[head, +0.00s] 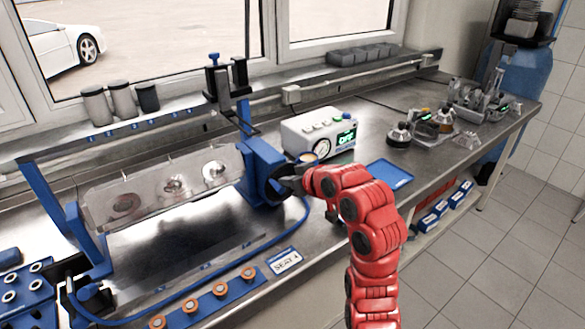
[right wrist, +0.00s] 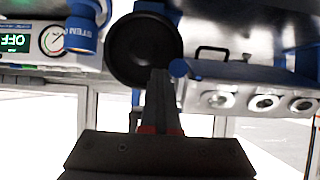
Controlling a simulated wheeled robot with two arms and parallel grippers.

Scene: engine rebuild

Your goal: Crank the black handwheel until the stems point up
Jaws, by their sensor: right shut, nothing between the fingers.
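The black handwheel (right wrist: 143,48) shows as a dark round dish in the right wrist view. In the head view the handwheel (head: 272,188) is mostly hidden by my right gripper, at the right end of the blue stand (head: 260,160). My right gripper (head: 290,184) is shut and empty, its tips at the handwheel; in the right wrist view the tips (right wrist: 160,76) overlap its lower rim. I cannot tell whether they touch. The grey cylinder head (head: 150,190) hangs in the blue stand with round valve faces toward the head camera. Thin pins stick up from its top edge. My left gripper is out of view.
A white tester box (head: 318,134) reading OFF stands behind the handwheel. A blue tray (head: 389,173) lies to the right. A blue hose (head: 296,228) and a blue strip with copper-coloured rings (head: 205,301) lie along the front of the bench.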

